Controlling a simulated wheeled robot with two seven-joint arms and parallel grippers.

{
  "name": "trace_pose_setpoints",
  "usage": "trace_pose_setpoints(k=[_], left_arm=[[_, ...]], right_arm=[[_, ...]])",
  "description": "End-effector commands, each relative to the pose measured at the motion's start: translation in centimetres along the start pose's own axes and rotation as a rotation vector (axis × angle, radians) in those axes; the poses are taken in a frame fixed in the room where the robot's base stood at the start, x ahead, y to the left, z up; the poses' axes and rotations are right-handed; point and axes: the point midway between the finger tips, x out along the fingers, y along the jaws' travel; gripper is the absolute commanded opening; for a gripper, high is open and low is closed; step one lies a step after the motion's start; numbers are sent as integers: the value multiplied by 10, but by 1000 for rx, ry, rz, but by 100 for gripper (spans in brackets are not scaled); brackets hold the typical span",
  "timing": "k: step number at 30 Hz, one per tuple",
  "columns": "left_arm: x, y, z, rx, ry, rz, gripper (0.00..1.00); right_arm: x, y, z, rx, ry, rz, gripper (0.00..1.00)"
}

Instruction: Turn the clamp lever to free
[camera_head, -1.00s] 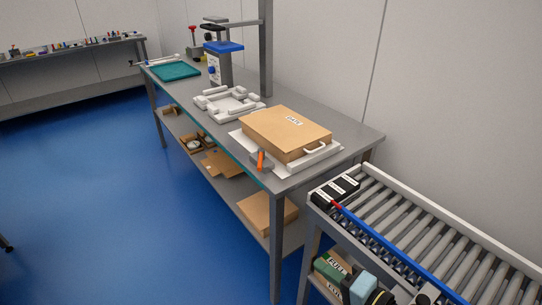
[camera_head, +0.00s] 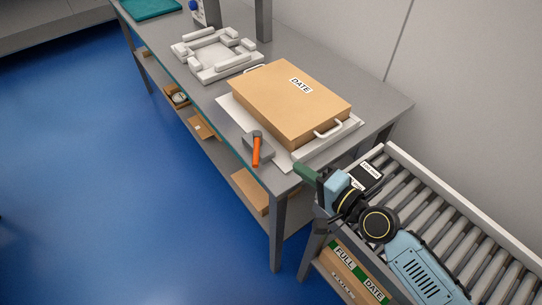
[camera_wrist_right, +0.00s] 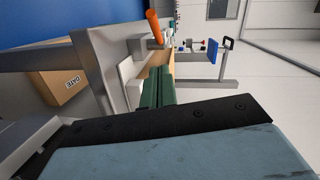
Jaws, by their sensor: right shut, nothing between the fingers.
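The clamp lever (camera_head: 257,150) is orange and stands on a grey block at the near edge of the workbench, beside a brown box marked DATE (camera_head: 292,101). In the right wrist view the lever (camera_wrist_right: 154,27) shows beyond the fingers, at the upper middle. My right gripper (camera_head: 304,171) has dark green fingers, shut and empty. It is to the right of the lever and apart from it, above the gap between bench and roller conveyor. The fingers also show in the right wrist view (camera_wrist_right: 157,88). My left gripper is out of view.
The roller conveyor (camera_head: 467,211) lies at right, under my right arm, with a black labelled block on it. A white frame fixture (camera_head: 217,54) sits farther back on the bench (camera_head: 325,60). FULL and DATE labels show on a box below the conveyor.

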Motion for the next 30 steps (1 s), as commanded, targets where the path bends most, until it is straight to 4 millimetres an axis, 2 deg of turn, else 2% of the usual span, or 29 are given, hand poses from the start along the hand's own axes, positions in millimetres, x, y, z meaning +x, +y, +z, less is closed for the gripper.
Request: trace_pose_setpoints(k=[1, 6, 12, 18, 30], left_arm=[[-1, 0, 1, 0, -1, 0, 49], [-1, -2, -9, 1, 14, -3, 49], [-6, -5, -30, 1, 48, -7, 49], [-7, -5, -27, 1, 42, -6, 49], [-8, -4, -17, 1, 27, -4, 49]], right_arm=[[14, -2, 0, 1, 1, -4, 0], [49, -1, -1, 1, 1, -3, 0], [72, -1, 19, 3, -1, -1, 0], [80, -1, 27, -2, 1, 0, 0], [80, 0, 28, 0, 4, 1, 0]])
